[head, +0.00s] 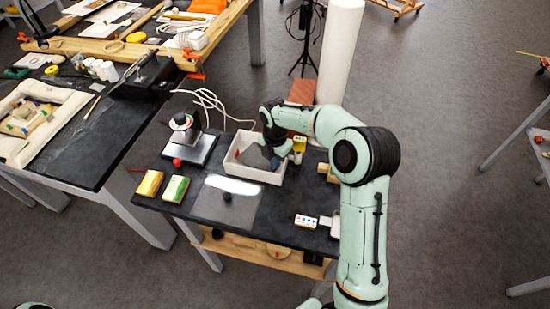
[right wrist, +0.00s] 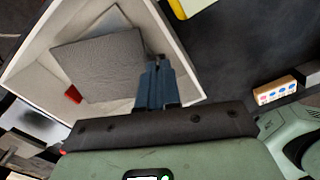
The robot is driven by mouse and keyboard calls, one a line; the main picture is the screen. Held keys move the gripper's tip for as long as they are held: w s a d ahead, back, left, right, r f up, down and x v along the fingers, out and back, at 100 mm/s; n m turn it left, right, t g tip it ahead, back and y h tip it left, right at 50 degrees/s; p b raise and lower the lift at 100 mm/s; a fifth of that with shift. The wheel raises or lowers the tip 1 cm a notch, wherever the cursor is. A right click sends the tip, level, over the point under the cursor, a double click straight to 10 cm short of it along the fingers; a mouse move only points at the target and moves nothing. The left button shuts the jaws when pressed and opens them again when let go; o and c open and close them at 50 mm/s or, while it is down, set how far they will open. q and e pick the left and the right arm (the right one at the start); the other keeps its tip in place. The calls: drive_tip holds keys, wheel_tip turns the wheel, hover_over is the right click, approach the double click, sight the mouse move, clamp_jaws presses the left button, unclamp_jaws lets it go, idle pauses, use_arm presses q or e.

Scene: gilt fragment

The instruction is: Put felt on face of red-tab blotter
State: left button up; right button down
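A white open-topped box (head: 230,166) stands on the dark table, and its pale walls also show in the right wrist view (right wrist: 30,62). A dark grey felt square (right wrist: 98,68) is in the box, over a lighter grey sheet (right wrist: 112,22). A small red tab (right wrist: 73,95) shows at the felt's edge and hides partly under it; it also shows in the head view (head: 237,153). My right gripper (right wrist: 156,68) reaches into the box, its blue fingers close together at the felt's edge, apparently gripping it. My left gripper is out of view.
A glossy dark sheet with a small black knob (head: 227,196) lies in front. A white block with coloured dots (head: 306,221) is at front right.

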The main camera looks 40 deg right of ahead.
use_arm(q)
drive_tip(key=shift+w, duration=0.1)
use_arm(e)
drive_tip(key=shift+w, duration=0.1)
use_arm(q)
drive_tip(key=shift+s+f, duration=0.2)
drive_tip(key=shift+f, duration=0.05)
use_arm(e)
drive_tip(key=shift+f, duration=0.6)
drive_tip(key=c, duration=1.3)
unclamp_jaws()
drive_tip(key=shift+o, duration=0.2)
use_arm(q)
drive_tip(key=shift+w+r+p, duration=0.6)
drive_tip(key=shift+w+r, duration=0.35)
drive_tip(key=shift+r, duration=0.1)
use_arm(e)
wheel_tip(320, 180, up, 13)
drive_tip(key=shift+r, duration=0.2)
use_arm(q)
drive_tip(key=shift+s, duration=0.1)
use_arm(e)
drive_tip(key=shift+a, duration=0.1)
